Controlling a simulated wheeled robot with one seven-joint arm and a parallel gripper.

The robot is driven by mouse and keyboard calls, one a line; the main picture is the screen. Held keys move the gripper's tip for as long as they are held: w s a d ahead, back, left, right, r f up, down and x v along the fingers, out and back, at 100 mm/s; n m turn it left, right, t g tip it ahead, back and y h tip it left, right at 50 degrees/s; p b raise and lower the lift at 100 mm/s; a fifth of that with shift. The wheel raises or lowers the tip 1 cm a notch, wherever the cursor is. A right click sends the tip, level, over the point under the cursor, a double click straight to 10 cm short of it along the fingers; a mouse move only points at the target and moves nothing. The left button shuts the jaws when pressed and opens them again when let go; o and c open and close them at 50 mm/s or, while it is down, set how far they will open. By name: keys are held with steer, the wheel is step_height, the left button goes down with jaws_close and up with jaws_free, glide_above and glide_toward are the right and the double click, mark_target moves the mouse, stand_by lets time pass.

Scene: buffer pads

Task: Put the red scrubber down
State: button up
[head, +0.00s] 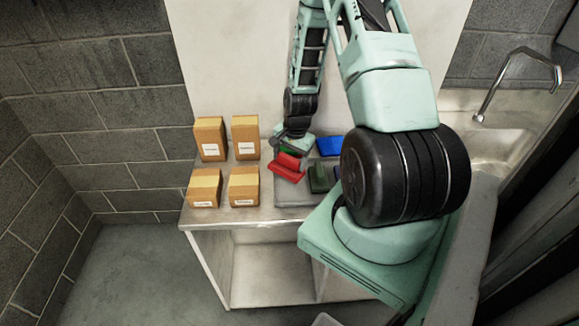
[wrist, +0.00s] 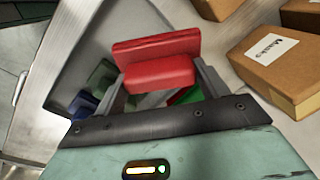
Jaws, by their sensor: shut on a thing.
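The red scrubber (head: 287,165) is held in my gripper (head: 292,154), over the left part of a grey tray (head: 292,195) on the metal counter. In the wrist view the red scrubber (wrist: 158,62) sits between the two fingers of my gripper (wrist: 160,82), tilted. Whether its underside touches the tray cannot be told. A green scrubber (wrist: 187,96) shows partly behind it. A dark green scrubber (head: 319,179) and a blue one (head: 329,146) lie on the tray. My arm hides the tray's right side.
Several cardboard boxes stand left of the tray, the nearest being a box (head: 244,186) close to the counter's front edge. A sink (head: 500,135) with a tap (head: 515,75) is at the right. A wall rises behind the counter (head: 235,215).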

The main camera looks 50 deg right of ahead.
mark_target(290, 168)
steer(key=shift+f+p, duration=0.8)
steer(key=shift+f, duration=1.35)
steer(key=o, duration=1.3)
